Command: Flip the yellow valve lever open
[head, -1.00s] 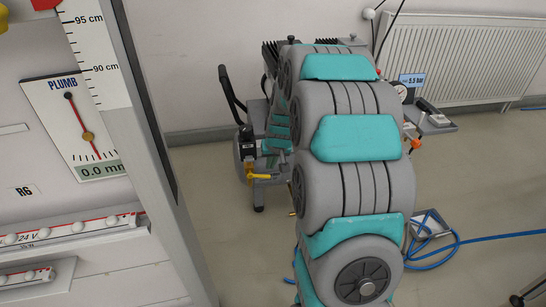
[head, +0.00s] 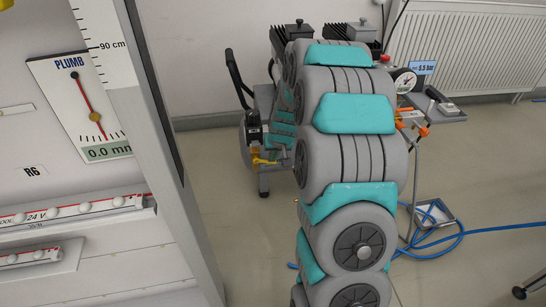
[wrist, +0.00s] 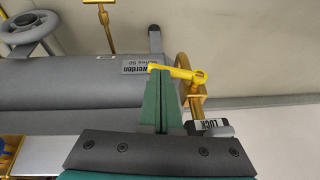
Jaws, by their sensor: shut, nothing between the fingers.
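In the wrist view the yellow valve lever (wrist: 177,72) lies nearly level, its right end on a pivot at a brass-coloured pipe fitting. My gripper (wrist: 157,75) has its green fingers shut together and empty. Their tips are at the lever's free left end; I cannot tell whether they touch it. In the head view a yellow valve part (head: 262,160) shows on the compressor, left of my arm. My gripper is hidden behind my arm there.
In the wrist view a grey tank (wrist: 60,85) lies left of the fingers, and a dark labelled block (wrist: 211,127) sits right of them. In the head view a pressure gauge (head: 405,81) and a blue hose (head: 490,230) are at right. A panel cabinet stands close at left.

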